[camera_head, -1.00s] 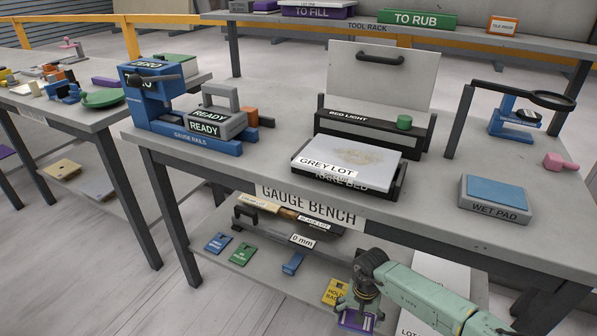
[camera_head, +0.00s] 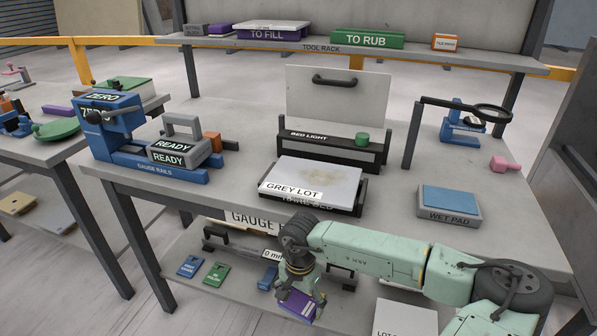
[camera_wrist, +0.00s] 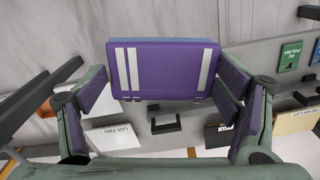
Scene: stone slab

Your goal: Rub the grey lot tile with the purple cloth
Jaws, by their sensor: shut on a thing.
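The grey lot tile (camera_head: 330,178) lies flat on a dark bed on the gauge bench, with a white GREY LOT label on its front edge and a faint brownish stain on top. My gripper (camera_head: 299,292) is low in front of the bench edge, below and apart from the tile. It is shut on the purple cloth (camera_head: 297,305). In the wrist view the cloth (camera_wrist: 165,70) is a flat purple pad with white stripes, held between both fingers. It touches nothing else that I can see.
The bed light panel (camera_head: 338,100) stands upright behind the tile. The blue gauge rails (camera_head: 160,172) are to the left, the wet pad (camera_head: 449,203) to the right. A lower shelf (camera_head: 215,265) with small tags lies under the bench. My forearm crosses the bench's front edge.

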